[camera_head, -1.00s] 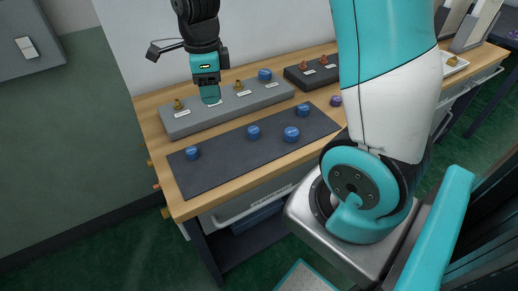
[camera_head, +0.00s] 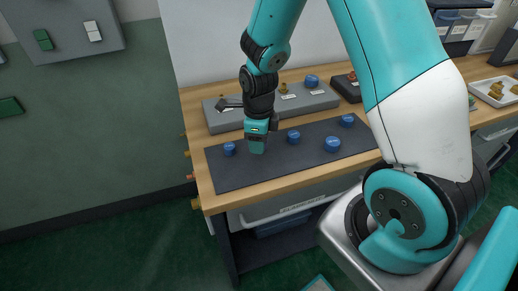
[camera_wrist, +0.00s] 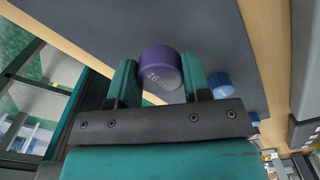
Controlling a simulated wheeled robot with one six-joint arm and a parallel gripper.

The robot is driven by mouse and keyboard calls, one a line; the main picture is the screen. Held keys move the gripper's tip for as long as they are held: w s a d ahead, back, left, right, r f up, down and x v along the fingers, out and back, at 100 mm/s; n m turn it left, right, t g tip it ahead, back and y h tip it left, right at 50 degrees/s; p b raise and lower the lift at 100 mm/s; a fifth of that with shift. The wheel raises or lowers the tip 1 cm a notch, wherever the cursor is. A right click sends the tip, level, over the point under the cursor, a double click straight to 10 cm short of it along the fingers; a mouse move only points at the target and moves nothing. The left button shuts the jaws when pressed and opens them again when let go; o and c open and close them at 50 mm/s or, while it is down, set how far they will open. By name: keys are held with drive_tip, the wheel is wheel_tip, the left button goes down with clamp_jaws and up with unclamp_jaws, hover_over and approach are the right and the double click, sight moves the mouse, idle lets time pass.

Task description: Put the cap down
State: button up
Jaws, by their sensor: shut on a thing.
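My gripper (camera_head: 256,149) is over the dark mat (camera_head: 232,177) on the wooden bench, between two blue caps. In the wrist view my gripper (camera_wrist: 156,80) is shut on a purple cap (camera_wrist: 161,68) marked with a 16. The held cap is hidden in the head view, and I cannot tell whether it touches the mat. Blue caps stand on the mat to the left (camera_head: 229,149) and to the right (camera_head: 293,136) of my gripper, with others farther right (camera_head: 332,145) and behind (camera_head: 347,120).
A long grey box (camera_head: 222,120) with brass fittings and a blue cap (camera_head: 312,81) on it stands behind the mat. A darker box (camera_head: 347,88) is to its right. A white tray (camera_head: 487,91) sits at the far right. The mat's front left part is bare.

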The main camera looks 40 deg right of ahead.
sight(259, 157)
drive_tip(key=shift+f, duration=1.75)
drive_tip(key=shift+f, duration=0.1)
drive_tip(key=o, duration=1)
